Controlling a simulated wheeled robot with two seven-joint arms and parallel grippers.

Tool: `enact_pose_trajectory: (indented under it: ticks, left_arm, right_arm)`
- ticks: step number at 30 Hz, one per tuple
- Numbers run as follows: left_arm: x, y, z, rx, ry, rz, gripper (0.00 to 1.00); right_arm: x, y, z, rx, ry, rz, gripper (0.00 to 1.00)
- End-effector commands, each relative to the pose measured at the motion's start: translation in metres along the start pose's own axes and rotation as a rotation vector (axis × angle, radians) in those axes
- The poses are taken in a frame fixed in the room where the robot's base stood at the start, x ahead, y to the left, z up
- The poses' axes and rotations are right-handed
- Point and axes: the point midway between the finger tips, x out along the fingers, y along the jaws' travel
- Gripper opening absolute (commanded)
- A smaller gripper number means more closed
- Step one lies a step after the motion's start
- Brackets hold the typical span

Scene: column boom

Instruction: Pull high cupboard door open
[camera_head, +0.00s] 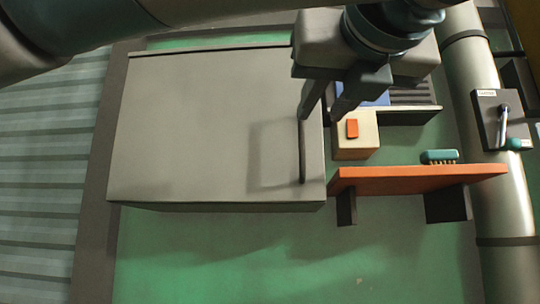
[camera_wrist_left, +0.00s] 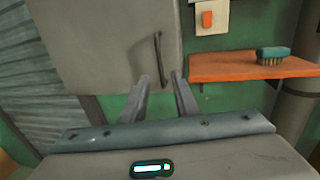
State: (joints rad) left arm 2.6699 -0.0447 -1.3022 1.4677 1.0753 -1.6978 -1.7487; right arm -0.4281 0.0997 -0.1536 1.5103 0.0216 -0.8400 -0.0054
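The high cupboard has a grey door (camera_head: 205,130) that looks shut, and it also fills the upper middle of the left wrist view (camera_wrist_left: 95,45). A dark vertical bar handle (camera_head: 302,155) sits near the door's right edge; it also shows in the left wrist view (camera_wrist_left: 159,58). My left gripper (camera_head: 320,114) is open, its fingertips near the handle's upper part in the head view. In the left wrist view the handle appears above and between the two fingertips (camera_wrist_left: 161,77). I cannot tell how far apart they are in depth. My right gripper is not in view.
An orange shelf (camera_head: 415,179) with a teal brush (camera_head: 440,156) stands right of the cupboard. A beige box with an orange patch (camera_head: 352,129) is above it. A grey column (camera_head: 490,130) carries a lever box (camera_head: 491,115) at the right. The green wall below the cupboard is clear.

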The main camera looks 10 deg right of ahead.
Motion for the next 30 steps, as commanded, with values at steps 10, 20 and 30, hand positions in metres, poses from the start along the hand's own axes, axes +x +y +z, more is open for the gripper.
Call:
enact_pose_trajectory:
  ticks: [10, 20, 30]
  left_arm:
    - [0.064, 0.001, 0.002, -0.001, 0.002, 0.002, 0.28]
    - [0.117, 0.001, 0.001, -0.001, 0.002, 0.002, 0.28]
    - [0.135, 0.001, 0.0, 0.0, 0.0, 0.001, 0.28]
  right_arm:
    - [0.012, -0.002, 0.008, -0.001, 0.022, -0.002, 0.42]
    - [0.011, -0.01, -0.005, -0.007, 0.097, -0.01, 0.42]
    - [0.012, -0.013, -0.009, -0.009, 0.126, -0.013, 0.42]
